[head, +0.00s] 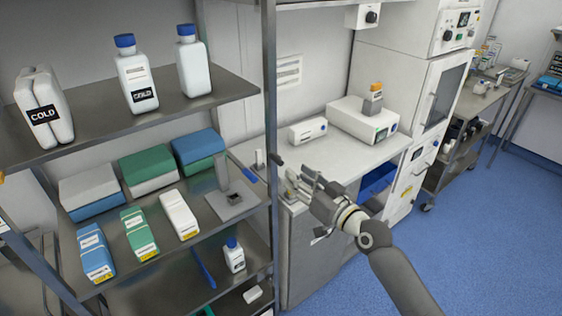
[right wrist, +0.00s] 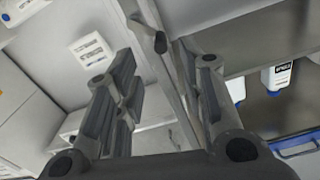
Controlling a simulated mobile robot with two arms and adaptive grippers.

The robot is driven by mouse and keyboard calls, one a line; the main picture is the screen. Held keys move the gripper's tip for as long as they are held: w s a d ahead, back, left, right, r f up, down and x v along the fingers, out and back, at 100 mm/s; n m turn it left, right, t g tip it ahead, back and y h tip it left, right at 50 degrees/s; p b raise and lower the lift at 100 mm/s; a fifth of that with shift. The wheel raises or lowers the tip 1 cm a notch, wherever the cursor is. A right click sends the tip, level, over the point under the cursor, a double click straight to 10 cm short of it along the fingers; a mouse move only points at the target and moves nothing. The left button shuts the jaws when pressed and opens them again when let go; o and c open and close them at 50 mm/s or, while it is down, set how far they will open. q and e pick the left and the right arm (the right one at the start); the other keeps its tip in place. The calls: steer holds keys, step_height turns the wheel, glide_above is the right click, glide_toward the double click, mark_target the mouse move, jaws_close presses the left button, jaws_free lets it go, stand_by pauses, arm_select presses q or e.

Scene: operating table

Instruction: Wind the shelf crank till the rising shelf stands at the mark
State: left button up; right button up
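A crank with a dark grip (head: 277,159) shows at the right front post of the shelf rack. In the right wrist view its grey arm and dark knob (right wrist: 160,42) lie beyond the fingers, between their lines, seemingly untouched. My right gripper (head: 301,178) is open and empty, just right of the post and slightly below the crank grip. Its spread fingers (right wrist: 160,85) also show in the right wrist view. The middle shelf (head: 160,238) carries boxes and a grey plate with an upright block (head: 235,200). I cannot make out the mark or tell which shelf rises. My left gripper is not in view.
The upper shelf (head: 95,138) holds white bottles, some labelled COLD. The rack post (head: 270,110) stands close left of my right gripper. Behind it is a white counter (head: 350,155) with instruments. Blue floor (head: 480,240) lies open at the right.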

mark_target(282, 164)
steer(key=x, duration=0.9)
steer(key=shift+a+p, duration=0.1)
steer(key=shift+p, duration=0.25)
jaws_close()
